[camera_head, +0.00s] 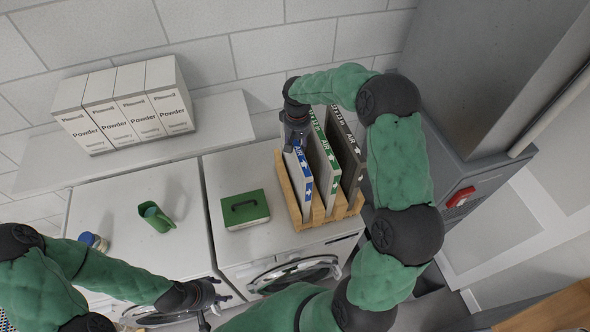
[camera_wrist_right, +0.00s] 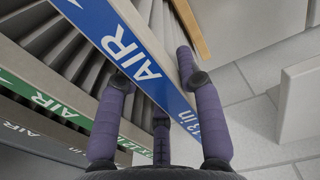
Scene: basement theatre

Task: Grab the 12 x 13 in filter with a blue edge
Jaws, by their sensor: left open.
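The filter with a blue edge (camera_head: 304,178) stands upright in the leftmost slot of a wooden rack (camera_head: 292,205). Its blue strip (camera_wrist_right: 128,47) with the word AIR crosses the right wrist view. My left gripper (camera_head: 213,303) is open and empty, low in front of the washers.
A green-edged filter (camera_head: 327,165) and a dark-edged filter (camera_head: 347,155) stand beside it in the rack. A green box (camera_head: 245,209) and a green cup (camera_head: 157,217) stand on the machines. Powder boxes (camera_head: 125,108) line the shelf. A grey cabinet (camera_head: 475,80) is right.

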